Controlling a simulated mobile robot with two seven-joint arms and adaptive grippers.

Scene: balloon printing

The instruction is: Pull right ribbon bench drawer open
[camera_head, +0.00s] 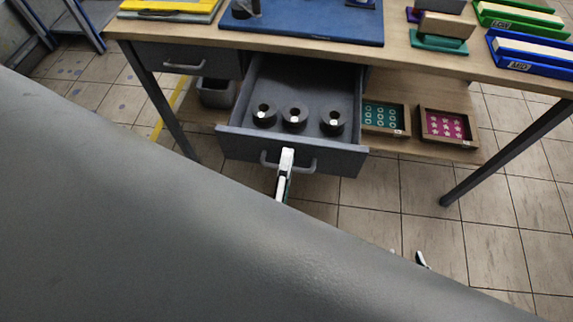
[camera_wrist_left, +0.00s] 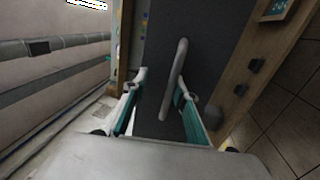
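The right ribbon bench drawer (camera_head: 338,158) stands well out from the bench, open, with three dark ribbon rolls (camera_head: 294,116) inside. Its grey bar handle (camera_head: 305,167) is on the front panel; the handle also shows in the left wrist view (camera_wrist_left: 176,78). Only tips of my right gripper (camera_head: 421,260) show, low and to the right, and the rest is hidden.
A closed left drawer (camera_head: 184,62) sits beside the open one. The lower shelf holds a grey bin (camera_head: 215,94), a teal-patterned box (camera_head: 384,117) and a pink-patterned box (camera_head: 447,127). Table legs (camera_head: 505,155) stand either side. Tiled floor (camera_head: 370,225) is clear before the drawer.

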